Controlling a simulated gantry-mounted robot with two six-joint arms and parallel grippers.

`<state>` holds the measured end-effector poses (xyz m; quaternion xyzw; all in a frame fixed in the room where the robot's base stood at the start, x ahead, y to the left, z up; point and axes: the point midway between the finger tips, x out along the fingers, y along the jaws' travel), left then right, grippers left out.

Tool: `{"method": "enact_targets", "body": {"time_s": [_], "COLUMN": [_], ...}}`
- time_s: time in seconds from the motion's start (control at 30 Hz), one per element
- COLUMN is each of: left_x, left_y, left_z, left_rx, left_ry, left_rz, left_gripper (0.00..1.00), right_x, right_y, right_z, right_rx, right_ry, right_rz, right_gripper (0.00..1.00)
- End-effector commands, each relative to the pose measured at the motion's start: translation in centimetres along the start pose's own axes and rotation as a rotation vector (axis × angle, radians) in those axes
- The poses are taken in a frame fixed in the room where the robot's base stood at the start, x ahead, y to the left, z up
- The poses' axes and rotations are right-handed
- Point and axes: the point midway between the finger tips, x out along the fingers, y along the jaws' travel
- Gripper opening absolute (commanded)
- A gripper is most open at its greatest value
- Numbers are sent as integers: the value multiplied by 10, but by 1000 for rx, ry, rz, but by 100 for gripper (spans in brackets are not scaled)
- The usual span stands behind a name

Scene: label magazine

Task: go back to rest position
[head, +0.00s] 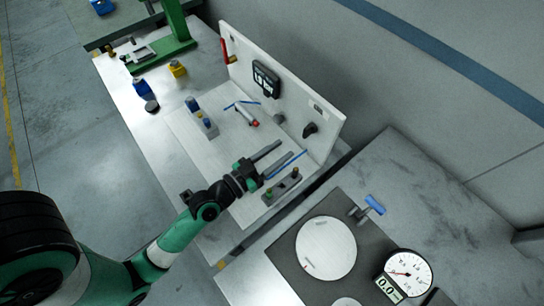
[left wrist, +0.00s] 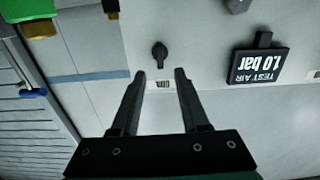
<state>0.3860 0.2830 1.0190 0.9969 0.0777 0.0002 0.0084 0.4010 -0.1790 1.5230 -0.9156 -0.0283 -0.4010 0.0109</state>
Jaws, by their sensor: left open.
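My left gripper (head: 286,148) reaches in from the lower left, over the light work plate (head: 222,138) in front of the white upright panel. Its two grey fingers are apart with nothing between them. In the left wrist view the open fingers (left wrist: 160,74) point toward the white panel (left wrist: 200,40). A black knob (left wrist: 159,55) and a small marked label (left wrist: 160,85) on the panel show beyond and between the fingertips. I cannot tell how far the fingertips are from the panel. My right gripper is not in view.
A "1.0 bar" display (head: 265,80) is on the panel. A small base with coloured fittings (head: 282,188) sits just below the gripper. A round gauge (head: 409,272) and white disc (head: 326,248) are on the right bench. The floor at left is clear.

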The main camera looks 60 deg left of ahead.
Motion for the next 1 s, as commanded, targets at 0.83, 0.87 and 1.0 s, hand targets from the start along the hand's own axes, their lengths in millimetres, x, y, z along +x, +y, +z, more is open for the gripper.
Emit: {"method": "enact_targets", "body": {"time_s": [0.83, 0.87, 1.0], "left_x": [-27, -24, 8], "left_y": [4, 6, 23], "left_z": [-1, -6, -59], "left_rx": [1, 3, 20], "left_ry": [3, 14, 151], "left_rz": [11, 18, 72], "left_gripper": [45, 45, 45], "right_x": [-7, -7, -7], "right_y": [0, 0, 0], "right_z": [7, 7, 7], "right_rx": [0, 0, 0], "right_ry": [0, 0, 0], "right_rz": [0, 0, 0], "right_gripper": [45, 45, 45]}}
